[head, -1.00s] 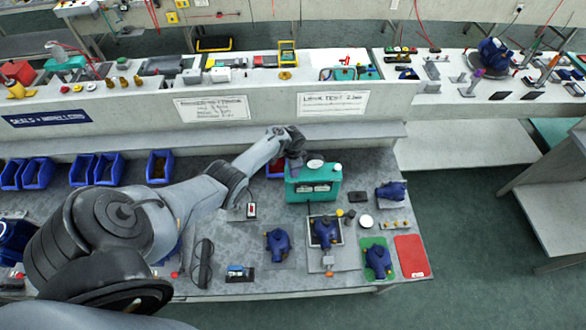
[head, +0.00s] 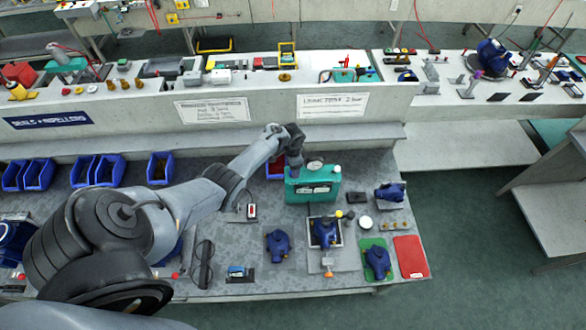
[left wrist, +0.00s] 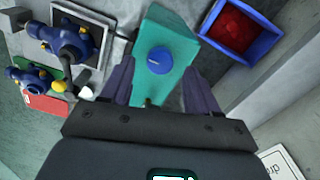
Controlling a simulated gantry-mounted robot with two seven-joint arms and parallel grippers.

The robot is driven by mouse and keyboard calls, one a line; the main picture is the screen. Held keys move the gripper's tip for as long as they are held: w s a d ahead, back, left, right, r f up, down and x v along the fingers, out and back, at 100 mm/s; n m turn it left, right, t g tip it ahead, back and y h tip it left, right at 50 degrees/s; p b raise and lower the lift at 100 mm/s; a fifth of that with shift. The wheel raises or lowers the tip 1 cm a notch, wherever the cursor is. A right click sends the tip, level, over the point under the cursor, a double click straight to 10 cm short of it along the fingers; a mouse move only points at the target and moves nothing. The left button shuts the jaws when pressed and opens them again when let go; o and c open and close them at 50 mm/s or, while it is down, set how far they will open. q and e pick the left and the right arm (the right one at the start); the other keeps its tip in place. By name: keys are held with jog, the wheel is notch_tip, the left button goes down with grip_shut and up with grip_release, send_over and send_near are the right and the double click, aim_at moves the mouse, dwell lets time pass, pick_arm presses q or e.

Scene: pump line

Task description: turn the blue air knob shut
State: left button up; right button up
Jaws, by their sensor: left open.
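The teal leak-test box (head: 318,190) stands on the grey bench, with a round gauge (head: 315,164) on its top. In the left wrist view the box (left wrist: 160,27) has the round blue air knob (left wrist: 160,60) on its face. My left gripper (head: 294,165) is over the left end of the box in the head view. In the left wrist view my left gripper (left wrist: 158,66) is open, with one finger on each side of the knob and gaps between. The knob is hidden by my arm in the head view. My right gripper is not in view.
A blue bin with red contents (left wrist: 238,27) is close beside the box. Several blue pumps (head: 324,232) stand in front of it, near a green mat (head: 371,244) and a red mat (head: 411,256). A wall with paper signs (head: 331,105) rises behind.

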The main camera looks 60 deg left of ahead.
pick_arm(q)
notch_tip(320, 180, up, 8)
jog(key=p, duration=0.1)
jog(key=shift+r+p, duration=0.15)
jog(key=shift+p, duration=0.25)
jog(key=s+d+f+m+g, duration=0.1)
jog(key=s+d+f, duration=0.1)
jog(key=s+f, duration=0.3)
jog(key=s+d+f+g+y, duration=0.1)
jog(key=s+d+f, duration=0.15)
jog(key=s, duration=0.45)
jog(key=s+d+f+m+g, duration=0.1)
jog(key=s+d+f, duration=0.1)
jog(key=s+f, duration=0.3)
jog(key=s+d+r+y, duration=0.1)
jog(key=s+d, duration=0.4)
jog(key=d, duration=0.2)
jog(key=s+d+r+t, duration=0.1)
jog(key=d+r+t, duration=0.1)
jog(key=d+r, duration=0.45)
jog(key=d+r+t, duration=0.1)
jog(key=d+r, duration=0.3)
jog(key=d, duration=0.5)
jog(key=w+d+r+n+t+h, duration=0.1)
jog(key=d+r, duration=0.1)
jog(key=r, duration=0.5)
jog(key=w+d+r+n+t+h, duration=0.1)
jog(key=w+d+r+t, duration=0.1)
jog(key=r, duration=0.5)
jog(key=shift+d+n+t, duration=0.3)
